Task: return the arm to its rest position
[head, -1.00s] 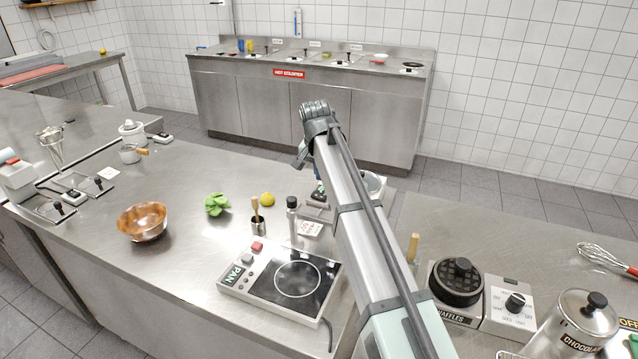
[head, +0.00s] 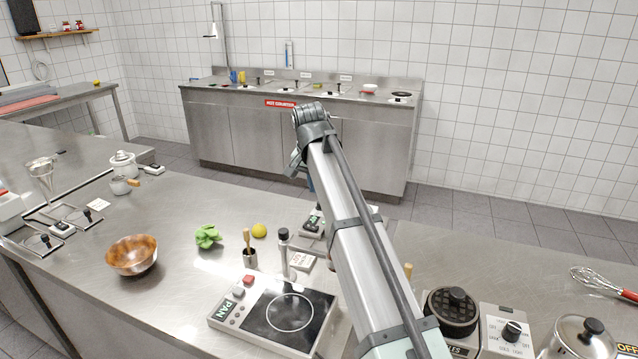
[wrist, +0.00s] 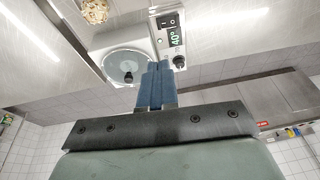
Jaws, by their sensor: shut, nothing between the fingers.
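My arm reaches up and away from the lower right of the head view, over the counter (head: 190,230). In the head view my gripper is mostly hidden behind my own arm. In the wrist view my gripper (wrist: 156,68) shows as two blue fingers pressed together with nothing between them. Past the fingertips is a white appliance with a round glassy top (wrist: 129,66) and a small display reading 40. The gripper appears apart from it, though the gap is hard to judge.
Near my arm stand a hot plate (head: 275,315), a pepper mill (head: 284,252), a small pot with a wooden tool (head: 250,259), a lemon (head: 259,230) and greens (head: 207,236). A copper bowl (head: 132,256) sits left. A waffle iron (head: 452,310) and lidded pot (head: 580,340) stand right.

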